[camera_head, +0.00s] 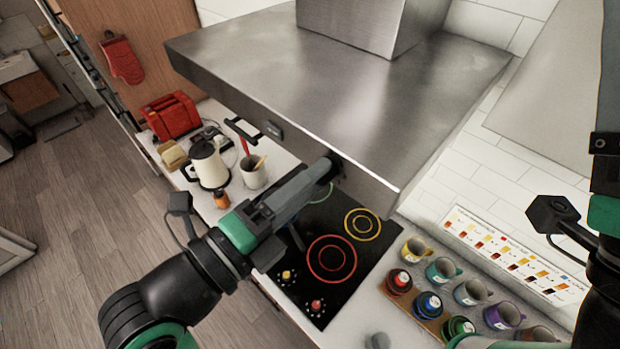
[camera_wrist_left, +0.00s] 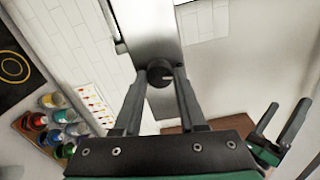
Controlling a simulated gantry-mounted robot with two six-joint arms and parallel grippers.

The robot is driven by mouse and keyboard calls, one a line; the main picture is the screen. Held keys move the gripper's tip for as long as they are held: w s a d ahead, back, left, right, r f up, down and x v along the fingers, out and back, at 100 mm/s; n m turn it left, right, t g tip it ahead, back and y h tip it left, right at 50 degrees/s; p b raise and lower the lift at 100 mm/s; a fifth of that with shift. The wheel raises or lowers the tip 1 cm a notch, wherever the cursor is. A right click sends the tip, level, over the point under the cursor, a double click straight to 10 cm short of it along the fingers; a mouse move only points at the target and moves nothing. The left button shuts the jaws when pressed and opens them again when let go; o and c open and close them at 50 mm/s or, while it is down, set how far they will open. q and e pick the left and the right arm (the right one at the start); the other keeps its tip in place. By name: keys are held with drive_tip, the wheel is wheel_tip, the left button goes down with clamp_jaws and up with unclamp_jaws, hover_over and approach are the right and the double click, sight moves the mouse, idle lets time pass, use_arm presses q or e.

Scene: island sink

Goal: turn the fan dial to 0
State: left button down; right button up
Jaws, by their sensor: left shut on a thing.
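The fan dial (camera_wrist_left: 160,73) is a round black knob on the front edge of the steel range hood (camera_wrist_left: 143,30). In the head view, the dial (camera_head: 337,160) shows only in part beyond the tip of my left gripper (camera_head: 328,166). In the left wrist view, my left gripper (camera_wrist_left: 160,84) has one finger on each side of the dial and is shut on it. The dial's setting cannot be read. My right gripper (camera_wrist_left: 286,107) shows at the right of the left wrist view, with its fingers apart and nothing between them.
A black cooktop (camera_head: 350,240) lies below the hood. A white kettle (camera_head: 208,164), a utensil cup (camera_head: 253,172) and a red toaster (camera_head: 171,115) stand left on the counter. Several coloured mugs (camera_head: 443,269) and a rack of jars (camera_head: 428,305) stand right. A small display (camera_head: 271,130) is on the hood edge.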

use_arm(q)
drive_tip(key=shift+n, duration=0.9)
drive_tip(key=shift+c, duration=2.4)
unclamp_jaws()
drive_tip(key=shift+a, duration=0.1)
